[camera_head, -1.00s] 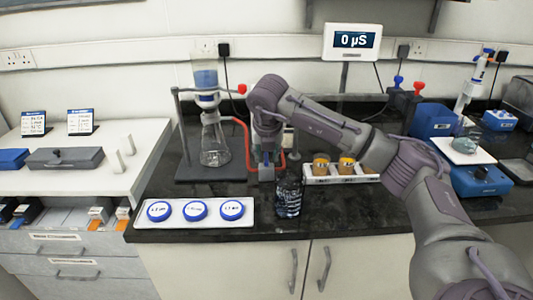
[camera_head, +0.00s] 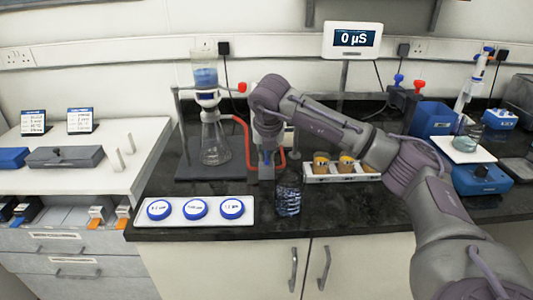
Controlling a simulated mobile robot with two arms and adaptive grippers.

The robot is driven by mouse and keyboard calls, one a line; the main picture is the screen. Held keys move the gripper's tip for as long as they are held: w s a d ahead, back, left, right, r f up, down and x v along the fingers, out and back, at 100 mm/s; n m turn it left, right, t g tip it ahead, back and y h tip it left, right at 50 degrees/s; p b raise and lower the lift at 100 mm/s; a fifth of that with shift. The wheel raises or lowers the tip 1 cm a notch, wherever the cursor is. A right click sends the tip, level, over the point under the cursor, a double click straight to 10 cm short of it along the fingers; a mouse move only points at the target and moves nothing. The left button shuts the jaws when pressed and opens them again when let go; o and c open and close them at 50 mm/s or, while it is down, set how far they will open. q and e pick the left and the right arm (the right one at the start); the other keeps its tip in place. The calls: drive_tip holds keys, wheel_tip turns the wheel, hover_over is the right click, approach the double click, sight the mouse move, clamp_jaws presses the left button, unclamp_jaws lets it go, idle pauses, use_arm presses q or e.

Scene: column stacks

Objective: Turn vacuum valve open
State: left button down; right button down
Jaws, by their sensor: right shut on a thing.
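My right gripper (camera_head: 266,166) points down behind the counter's front edge, beside the red tubing (camera_head: 247,133) that runs from the filter flask (camera_head: 214,150). It is shut on a small part at the tubing, apparently the vacuum valve; the fingers and wrist hide most of it, so I cannot tell how its handle is turned. The flask stands to the left on a dark stand base, with a funnel (camera_head: 206,78) of blue liquid above it. My left gripper is not in view.
A glass beaker (camera_head: 288,199) stands close to the right of the gripper. A white rack (camera_head: 318,179) with amber-topped jars is further right. A white tray (camera_head: 180,219) with three blue-rimmed discs lies in front. A display (camera_head: 352,40) reads 0 µS.

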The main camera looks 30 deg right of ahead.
drive_tip(key=n, duration=0.2)
drive_tip(key=n+y+b, duration=0.1)
drive_tip(key=shift+d+t, duration=0.25)
drive_tip(key=shift+t, duration=0.05)
drive_tip(key=shift+d+n+y, duration=0.1)
drive_tip(key=shift+n+y, duration=0.4)
drive_tip(key=shift+n, duration=0.6)
drive_tip(key=n+y, duration=0.1)
drive_tip(key=n, duration=0.1)
drive_tip(key=shift+d+r+n+p, duration=0.1)
drive_tip(key=shift+n+p, duration=0.25)
drive_tip(key=shift+n, duration=0.05)
drive_tip(key=n, duration=0.1)
drive_tip(key=n+y+p, duration=0.1)
drive_tip(key=n, duration=0.1)
drive_tip(key=n+y+p, duration=0.1)
drive_tip(key=n, duration=0.1)
drive_tip(key=shift+w+d+r+g, duration=0.1)
drive_tip(key=shift+d+g, duration=0.15)
drive_tip(key=shift+g, duration=0.15)
drive_tip(key=shift+w+d+n+g+y+p, duration=0.1)
drive_tip(key=shift+n+g+y+p, duration=0.25)
drive_tip(key=shift+n, duration=0.7)
drive_tip(key=shift+w+n+g+y+p, duration=0.15)
drive_tip(key=shift+n+p, duration=0.4)
drive_tip(key=shift+n, duration=0.5)
drive_tip(key=shift+s, duration=0.1)
drive_tip(key=c, duration=1.2)
unclamp_jaws()
